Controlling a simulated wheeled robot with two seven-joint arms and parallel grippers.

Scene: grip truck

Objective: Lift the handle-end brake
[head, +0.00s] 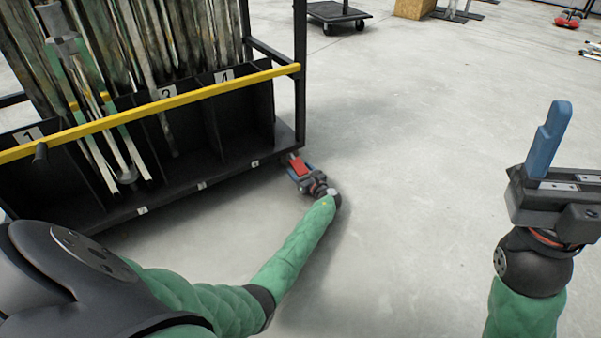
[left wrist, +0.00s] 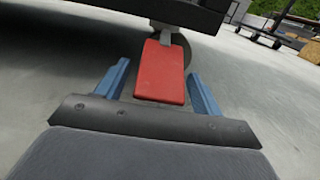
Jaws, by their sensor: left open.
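The brake is a red pedal (head: 298,165) low at the near right corner of the black cart (head: 190,185). In the left wrist view the red pedal (left wrist: 160,72) lies between the two blue fingers, with clear gaps on both sides. My left gripper (head: 300,172) is open around it, close to the floor. It also shows in the left wrist view (left wrist: 160,88). Behind the pedal a caster wheel (left wrist: 184,50) is partly hidden. My right gripper (head: 547,140) is raised at the right, pointing up, away from the cart. Only one blue finger shows clearly, so its opening cannot be told.
The cart holds long poles and boards in numbered bays behind a yellow rail (head: 160,108). Its black underside lies just above my left gripper. A flat dolly (head: 338,13) and a wooden box (head: 415,8) stand far back. The concrete floor right of the cart is clear.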

